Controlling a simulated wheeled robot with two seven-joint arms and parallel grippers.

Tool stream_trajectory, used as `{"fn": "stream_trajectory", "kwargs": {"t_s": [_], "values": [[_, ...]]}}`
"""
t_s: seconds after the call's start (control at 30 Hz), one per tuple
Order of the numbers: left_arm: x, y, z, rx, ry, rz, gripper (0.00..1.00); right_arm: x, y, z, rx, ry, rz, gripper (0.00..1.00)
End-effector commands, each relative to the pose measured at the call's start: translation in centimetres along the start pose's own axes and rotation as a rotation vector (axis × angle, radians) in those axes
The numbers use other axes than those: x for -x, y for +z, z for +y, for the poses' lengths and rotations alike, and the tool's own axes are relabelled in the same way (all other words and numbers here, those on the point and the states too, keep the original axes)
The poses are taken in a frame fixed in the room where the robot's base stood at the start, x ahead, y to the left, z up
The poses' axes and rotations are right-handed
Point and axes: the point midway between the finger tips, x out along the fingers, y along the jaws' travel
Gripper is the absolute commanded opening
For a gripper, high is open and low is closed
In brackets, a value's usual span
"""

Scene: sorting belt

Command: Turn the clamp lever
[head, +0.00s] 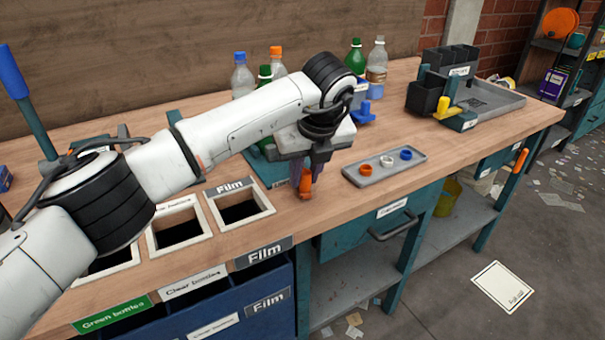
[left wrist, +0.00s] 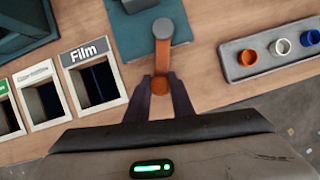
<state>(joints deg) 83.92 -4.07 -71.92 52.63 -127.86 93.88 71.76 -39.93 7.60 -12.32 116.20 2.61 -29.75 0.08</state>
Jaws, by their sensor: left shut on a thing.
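The clamp lever (left wrist: 162,55) is an orange bar with a grey pivot end and an orange knob. In the left wrist view it points straight down from a teal base (left wrist: 125,22) toward me. My left gripper (left wrist: 161,92) is shut on the knob end, one dark finger on each side. In the head view my left gripper (head: 305,186) reaches down over the bench, with a bit of the orange lever (head: 305,180) showing between its fingers. My arm and wrist hide most of the clamp there. My right gripper is not in view.
A grey tray (head: 357,180) with orange, white and blue caps lies right of the lever. Framed openings, one marked Film (head: 262,207), lie to its left. Several bottles (head: 376,70) stand behind.

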Motion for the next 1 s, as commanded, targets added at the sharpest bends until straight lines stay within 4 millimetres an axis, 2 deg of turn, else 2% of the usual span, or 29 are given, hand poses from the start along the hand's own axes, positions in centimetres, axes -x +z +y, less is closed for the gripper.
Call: {"fn": "stream_trajectory", "kwargs": {"t_s": [0.27, 0.3, 0.4, 0.73, 0.87, 1.0], "values": [[0.1, 0.0, -0.3, 0.002, -0.01, -0.002, 0.0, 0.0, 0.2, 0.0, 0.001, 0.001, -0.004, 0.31], [0.1, 0.0, -0.3, 0.002, -0.01, -0.002, 0.28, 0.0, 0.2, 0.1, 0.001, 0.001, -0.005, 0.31], [0.1, 0.0, -0.2, 0.002, -0.008, -0.002, 0.4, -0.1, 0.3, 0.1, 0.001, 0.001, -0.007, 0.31], [0.5, 0.1, -0.1, 0.001, -0.005, -0.002, 0.4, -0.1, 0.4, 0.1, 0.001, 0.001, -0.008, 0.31], [2.2, 0.1, -0.2, 0.001, -0.007, -0.004, 0.4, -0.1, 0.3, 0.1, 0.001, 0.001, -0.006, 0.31], [5.0, 0.1, -0.1, 0.0, -0.007, -0.005, 0.4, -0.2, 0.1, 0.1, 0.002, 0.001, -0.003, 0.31]]}}
